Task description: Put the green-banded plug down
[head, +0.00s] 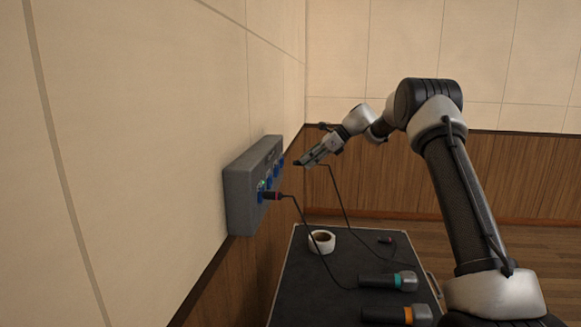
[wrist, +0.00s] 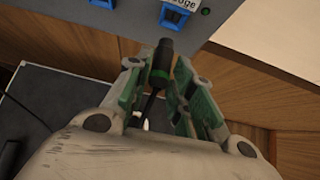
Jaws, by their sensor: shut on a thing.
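The green-banded plug (wrist: 160,68) is dark with a green ring and is held between the fingers of my gripper (wrist: 158,88). In the wrist view its front end points toward a blue socket (wrist: 175,14) on the grey wall box, with a gap between them. In the head view my gripper (head: 303,161) is in the air beside the far end of the grey wall box (head: 241,190), above the black-topped cart (head: 300,290). A thin cable hangs from the gripper down toward the cart.
A red-banded plug (head: 272,195) sits in the near socket, its cable running down to the cart. On the cart are a white tape roll (head: 321,241), a teal-banded microphone (head: 385,281), an orange-banded microphone (head: 395,314) and a small red-marked dark piece (head: 387,240). Bare cart top lies between them.

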